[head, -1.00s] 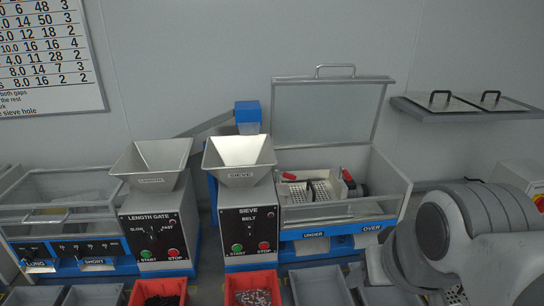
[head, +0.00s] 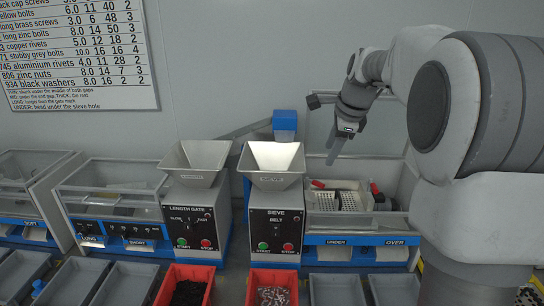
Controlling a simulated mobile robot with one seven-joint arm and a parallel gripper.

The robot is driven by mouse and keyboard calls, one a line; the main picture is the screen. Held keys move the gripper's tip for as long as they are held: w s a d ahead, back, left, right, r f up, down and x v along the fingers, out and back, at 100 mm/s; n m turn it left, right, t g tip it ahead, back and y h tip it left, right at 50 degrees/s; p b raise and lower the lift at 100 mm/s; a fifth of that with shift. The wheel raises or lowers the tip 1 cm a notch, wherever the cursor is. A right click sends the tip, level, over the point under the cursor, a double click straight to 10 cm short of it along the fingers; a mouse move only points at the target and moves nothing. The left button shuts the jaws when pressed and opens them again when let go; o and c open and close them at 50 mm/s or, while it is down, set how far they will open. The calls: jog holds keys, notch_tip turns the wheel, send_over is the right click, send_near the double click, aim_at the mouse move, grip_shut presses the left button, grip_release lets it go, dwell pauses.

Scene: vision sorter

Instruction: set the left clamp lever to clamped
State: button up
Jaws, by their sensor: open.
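The sieve machine's box (head: 362,226) stands open right of the centre, with its lid (head: 378,146) raised behind my arm. Inside, a red-handled lever (head: 318,184) lies at the left end of the perforated sieve plate (head: 350,200); it looks like the left clamp lever. Another red handle (head: 375,188) is at the right end. Both are small, so I cannot tell their exact setting. My gripper (head: 332,161) is open and empty, pointing down above the box near the left lever, apparently apart from it. My arm hides part of the lid and the box's right side.
The sieve hopper (head: 271,163) and its control panel (head: 275,233) stand left of the box. The length gate hopper (head: 196,162) is farther left. Red bins (head: 186,270) and grey trays (head: 337,290) line the front. A blue-headed conveyor (head: 285,120) rises behind.

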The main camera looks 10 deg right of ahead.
jog(key=w+d+f+m+p, duration=0.1)
jog(key=w+d+f+m, duration=0.3)
jog(key=w+d+m, duration=0.3)
send_near(322, 184)
jog(key=p+x, duration=0.1)
jog(key=x, duration=0.7)
jog(key=shift+w+f, duration=0.15)
grip_shut()
